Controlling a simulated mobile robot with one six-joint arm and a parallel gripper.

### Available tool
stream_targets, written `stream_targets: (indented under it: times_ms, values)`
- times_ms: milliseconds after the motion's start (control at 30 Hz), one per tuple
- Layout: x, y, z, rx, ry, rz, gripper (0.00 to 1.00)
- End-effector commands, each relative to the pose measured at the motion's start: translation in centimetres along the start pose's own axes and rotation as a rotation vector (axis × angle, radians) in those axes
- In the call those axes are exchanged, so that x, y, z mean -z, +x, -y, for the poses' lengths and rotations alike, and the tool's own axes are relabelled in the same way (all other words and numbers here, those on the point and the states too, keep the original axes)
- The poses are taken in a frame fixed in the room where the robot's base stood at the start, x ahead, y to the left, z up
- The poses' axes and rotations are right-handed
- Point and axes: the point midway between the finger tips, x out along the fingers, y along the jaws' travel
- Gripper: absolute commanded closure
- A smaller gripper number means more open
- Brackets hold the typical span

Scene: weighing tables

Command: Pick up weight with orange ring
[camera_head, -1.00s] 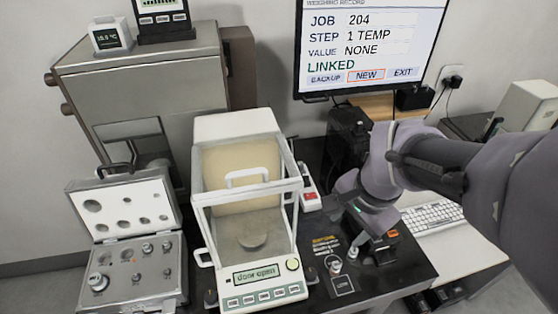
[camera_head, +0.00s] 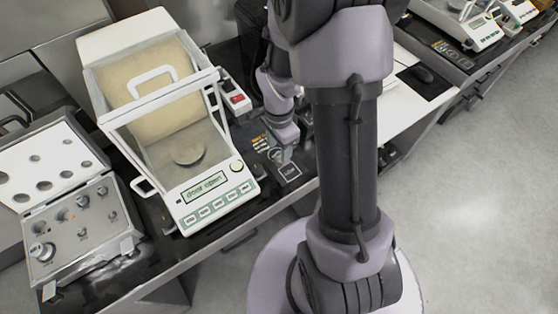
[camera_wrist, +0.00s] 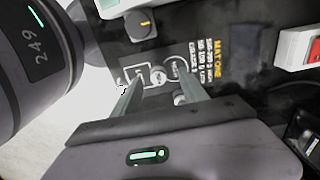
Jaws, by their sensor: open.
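My gripper (camera_wrist: 162,80) is open over a dark printed mat in the wrist view. A small silvery weight (camera_wrist: 158,75) stands on the mat between its fingertips, apparently free of both. Another small metal piece (camera_wrist: 180,98) shows close by the right finger. No orange ring can be made out on either. In the head view, my gripper (camera_head: 281,154) is low over the mat, right of the balance, and partly hides what is there. The open weight case (camera_head: 68,270) at the left holds several metal weights; a faint orange spot shows among them, too small to identify.
The balance (camera_head: 212,207) stands between case and mat, its display reading "door open", with a round pan (camera_head: 187,151) inside. A red-and-white switch box (camera_head: 236,98) is behind the mat. The table's front edge is close to the mat, with open floor at right.

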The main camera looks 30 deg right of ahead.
Motion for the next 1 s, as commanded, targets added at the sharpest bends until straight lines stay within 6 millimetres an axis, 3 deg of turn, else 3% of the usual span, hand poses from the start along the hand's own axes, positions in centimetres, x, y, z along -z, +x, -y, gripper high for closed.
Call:
stream_targets:
  times_ms: [33, 133, 333, 600, 1000]
  values:
    - [0.0, 1.7, -0.3, -0.003, 0.000, 0.001, 0.49]
    - [0.0, 3.5, -0.3, -0.003, -0.001, 0.001, 0.49]
    - [0.0, 3.4, -0.3, 0.000, -0.001, 0.000, 0.49]
    - [0.0, 3.4, -0.3, -0.001, -0.001, 0.000, 1.00]
    - [0.1, 3.1, -0.2, 0.000, -0.001, 0.000, 1.00]
